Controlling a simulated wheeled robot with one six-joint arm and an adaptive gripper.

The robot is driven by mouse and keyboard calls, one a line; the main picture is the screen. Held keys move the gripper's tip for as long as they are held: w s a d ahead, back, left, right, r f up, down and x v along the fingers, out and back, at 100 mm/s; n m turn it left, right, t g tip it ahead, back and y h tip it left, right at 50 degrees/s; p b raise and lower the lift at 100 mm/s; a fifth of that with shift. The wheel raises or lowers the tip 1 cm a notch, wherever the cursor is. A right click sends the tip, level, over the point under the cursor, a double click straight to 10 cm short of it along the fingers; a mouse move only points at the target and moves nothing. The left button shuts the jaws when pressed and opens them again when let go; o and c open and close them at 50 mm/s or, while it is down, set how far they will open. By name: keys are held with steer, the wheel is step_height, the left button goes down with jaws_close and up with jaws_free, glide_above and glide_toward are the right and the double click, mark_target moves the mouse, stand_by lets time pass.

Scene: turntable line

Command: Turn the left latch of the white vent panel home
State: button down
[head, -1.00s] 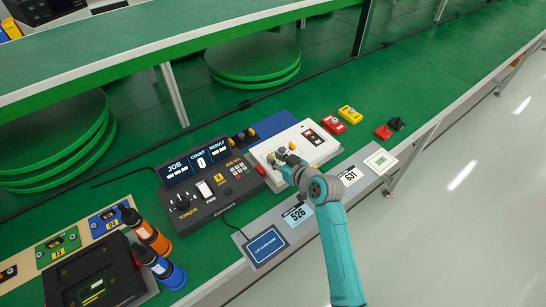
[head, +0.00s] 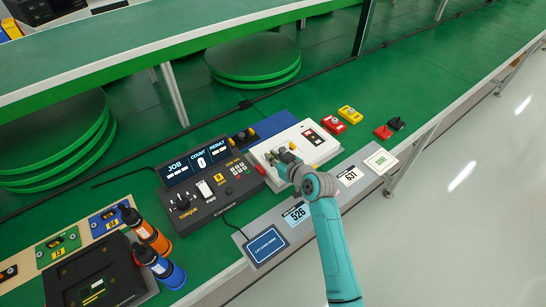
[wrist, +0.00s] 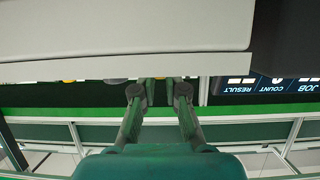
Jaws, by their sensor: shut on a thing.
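The white vent panel (head: 318,153) lies on the green bench, right of the dark torque controller. My gripper (head: 284,157) is at the left part of the panel, low over its face. It is shut on the left latch, which the fingers and wrist mostly hide. How far the latch is turned cannot be told.
The torque controller (head: 208,208) stands close on the left. Red (head: 333,125) and yellow (head: 349,114) pieces lie behind the panel to the right. A grey strip with a blue card pad (head: 265,247) runs in front.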

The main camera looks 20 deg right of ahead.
steer(key=shift+a, duration=0.1)
steer(key=m+h, duration=0.1)
steer(key=h, duration=0.1)
steer(key=m+h, duration=0.4)
steer(key=shift+a+t, duration=0.3)
steer(key=shift+a+m+g+h, duration=0.1)
steer(key=shift+m+g+h, duration=0.9)
steer(key=shift+m+h, duration=1.4)
steer(key=c, duration=1.5)
jaws_free()
steer(key=v, duration=1.2)
steer(key=shift+a+f, duration=0.1)
steer(key=shift+a, duration=0.05)
